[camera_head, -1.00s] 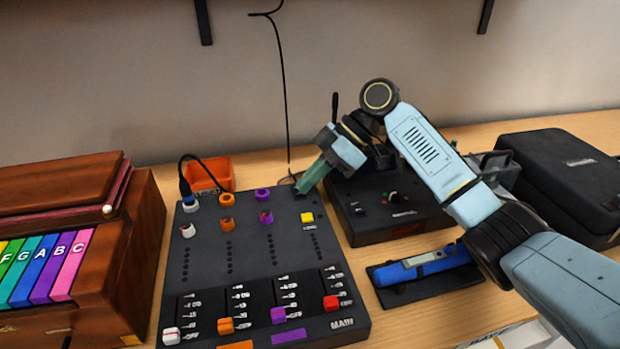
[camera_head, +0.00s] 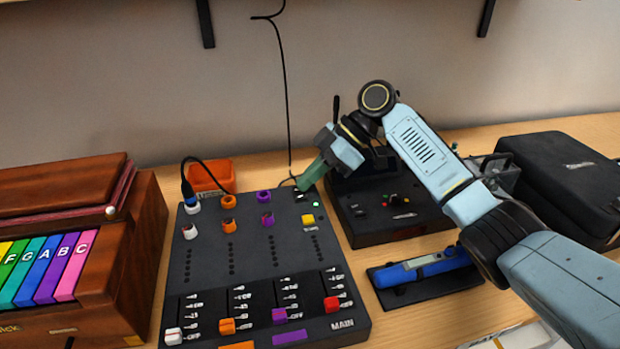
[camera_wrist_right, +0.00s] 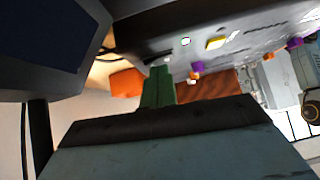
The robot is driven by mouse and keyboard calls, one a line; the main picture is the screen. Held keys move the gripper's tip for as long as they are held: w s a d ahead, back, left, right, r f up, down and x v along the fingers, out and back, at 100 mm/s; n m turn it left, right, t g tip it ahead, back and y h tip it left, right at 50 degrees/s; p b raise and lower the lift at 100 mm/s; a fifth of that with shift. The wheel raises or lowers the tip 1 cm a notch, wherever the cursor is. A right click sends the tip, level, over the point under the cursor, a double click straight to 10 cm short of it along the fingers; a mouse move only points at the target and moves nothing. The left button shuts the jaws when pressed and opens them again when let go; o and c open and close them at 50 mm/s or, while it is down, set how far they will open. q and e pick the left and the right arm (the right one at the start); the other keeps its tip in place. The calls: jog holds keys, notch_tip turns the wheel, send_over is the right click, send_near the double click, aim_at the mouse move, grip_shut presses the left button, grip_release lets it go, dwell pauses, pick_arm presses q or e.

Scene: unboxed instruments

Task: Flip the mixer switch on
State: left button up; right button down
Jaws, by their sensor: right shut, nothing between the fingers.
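The black mixer (camera_head: 255,262) lies on the table with coloured knobs and faders, and a label reading MAIN at its lower right. A small switch (camera_head: 299,195) sits at its top right corner, partly hidden by my right gripper. A green light (camera_head: 315,204) glows just below it, and a lit spot (camera_wrist_right: 185,41) also shows in the right wrist view. My right gripper (camera_head: 303,186) is shut and empty, its green fingertips right at the switch; I cannot tell whether they touch it. The right wrist view shows the shut fingers (camera_wrist_right: 158,88) close to the mixer's edge. My left gripper is not in view.
A black device (camera_head: 395,212) with small buttons stands right of the mixer, under my right arm. A blue tool (camera_head: 420,266) lies on a black tray in front of it. A wooden keyboard box (camera_head: 125,260) stands left, an orange bin (camera_head: 212,175) behind, a black case (camera_head: 560,175) far right.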

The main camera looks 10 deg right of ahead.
aim_at(313, 194)
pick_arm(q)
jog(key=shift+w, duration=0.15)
